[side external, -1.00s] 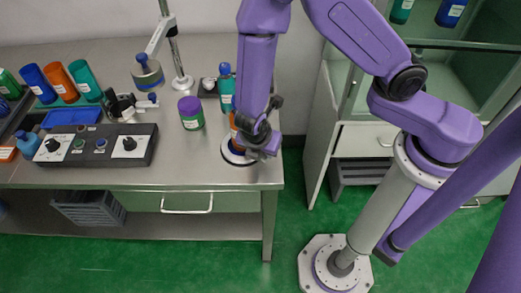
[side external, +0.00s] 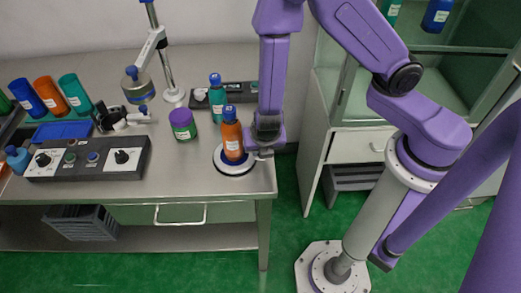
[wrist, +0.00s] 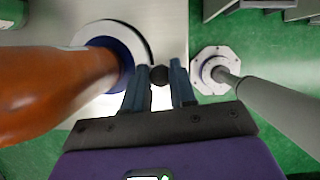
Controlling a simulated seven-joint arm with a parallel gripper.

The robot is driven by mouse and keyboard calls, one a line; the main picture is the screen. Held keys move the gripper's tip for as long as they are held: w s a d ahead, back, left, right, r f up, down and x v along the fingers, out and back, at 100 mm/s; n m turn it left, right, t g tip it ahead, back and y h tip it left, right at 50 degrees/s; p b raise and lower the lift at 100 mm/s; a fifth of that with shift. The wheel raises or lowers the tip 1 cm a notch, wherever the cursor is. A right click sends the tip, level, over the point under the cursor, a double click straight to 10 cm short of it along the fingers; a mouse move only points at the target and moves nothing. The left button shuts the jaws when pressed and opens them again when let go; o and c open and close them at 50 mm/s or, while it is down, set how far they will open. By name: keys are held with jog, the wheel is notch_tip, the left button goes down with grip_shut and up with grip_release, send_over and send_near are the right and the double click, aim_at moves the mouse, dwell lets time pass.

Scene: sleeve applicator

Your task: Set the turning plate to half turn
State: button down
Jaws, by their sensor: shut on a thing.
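The turning plate (side external: 222,165) is a round white disc with a dark rim, near the table's front right corner. An orange bottle (side external: 232,140) with a blue cap stands upright on it. In the wrist view, the plate (wrist: 141,40) is partly hidden by the bottle (wrist: 50,92), which fills the left side. My gripper (wrist: 160,80) is low at the plate's right side, beside the bottle. Its two fingers are closed around a small dark round knob (wrist: 159,74) near the plate's edge. How the knob joins the plate is hidden.
A control box (side external: 85,158) with knobs lies at the front left. A purple-lidded green jar (side external: 183,125), a teal bottle (side external: 217,98) and a metal stand (side external: 168,70) are behind and left of the plate. The table's right edge is close beside my gripper.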

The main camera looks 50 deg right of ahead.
jog(key=shift+w+d+n+t+y, duration=0.25)
jog(key=shift+w+d+n, duration=0.15)
jog(key=shift+n, duration=0.3)
jog(key=shift+w+d+n+t+y, duration=0.15)
jog(key=shift+w+d+n+y, duration=0.15)
jog(key=shift+n, duration=0.4)
jog(key=shift+w+d+n+y, duration=0.25)
jog(key=shift+w+n, duration=0.1)
jog(key=shift+n, duration=0.3)
jog(key=shift+w+d+n+y, duration=0.25)
jog(key=shift+w+n, duration=0.1)
jog(key=shift+n, duration=0.3)
jog(key=shift+w, duration=0.15)
jog(key=c, duration=0.9)
grip_release()
jog(key=shift+r, duration=0.1)
jog(key=shift+s+v, duration=0.15)
jog(key=shift+v, duration=4.2)
jog(key=shift+s+v, duration=0.15)
jog(key=shift+v, duration=4.15)
